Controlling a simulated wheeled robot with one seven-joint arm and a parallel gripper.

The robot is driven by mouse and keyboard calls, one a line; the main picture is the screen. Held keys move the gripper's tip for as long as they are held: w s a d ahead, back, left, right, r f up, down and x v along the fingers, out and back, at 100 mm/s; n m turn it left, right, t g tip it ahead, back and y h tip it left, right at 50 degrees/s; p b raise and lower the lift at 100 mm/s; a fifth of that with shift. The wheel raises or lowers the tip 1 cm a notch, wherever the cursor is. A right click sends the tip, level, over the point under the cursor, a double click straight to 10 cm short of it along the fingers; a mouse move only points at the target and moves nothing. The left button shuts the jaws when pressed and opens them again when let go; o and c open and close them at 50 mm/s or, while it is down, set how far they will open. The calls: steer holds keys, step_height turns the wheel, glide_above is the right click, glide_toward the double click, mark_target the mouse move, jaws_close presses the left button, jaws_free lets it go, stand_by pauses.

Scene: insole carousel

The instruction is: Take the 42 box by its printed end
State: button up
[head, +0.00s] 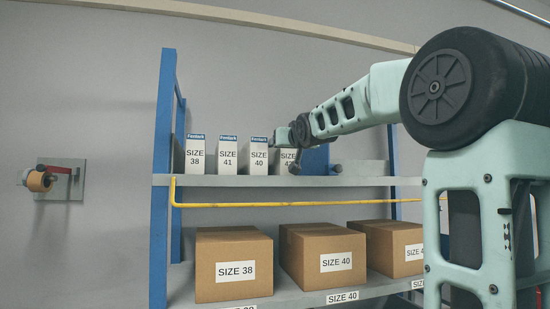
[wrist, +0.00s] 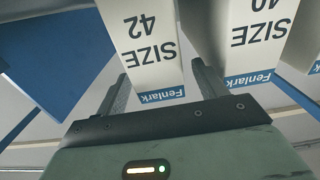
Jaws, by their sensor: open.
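The 42 box (wrist: 148,45) is white with a blue Fenlark band, upside down in the wrist view. Its printed face is toward me. In the head view the 42 box (head: 286,159) stands at the right of the row on the upper shelf, partly hidden by my arm. My gripper (wrist: 161,72) is open, with one finger on each side of the box's banded end. Both fingers look apart from the box; I cannot tell how deep it sits between them. In the head view my arm hides most of the gripper.
The 40 box (wrist: 262,35) stands close beside the right finger in the wrist view. The 41 box (head: 228,156) and 38 box (head: 195,156) stand farther left. A blue object (head: 316,158) is right of the 42 box. A yellow rail (head: 260,205) runs below the upper shelf (head: 225,181).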

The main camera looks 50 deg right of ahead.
steer(key=p+x, duration=0.2)
steer(key=x, duration=0.1)
steer(key=shift+w+r, duration=0.1)
steer(key=shift+r, duration=0.1)
steer(key=shift+w+d+f+p, duration=0.2)
steer(key=shift+w+p, duration=0.1)
steer(key=shift+p, duration=0.1)
steer(key=c, duration=1.1)
steer(key=shift+c, duration=0.2)
steer(key=shift+r, duration=0.1)
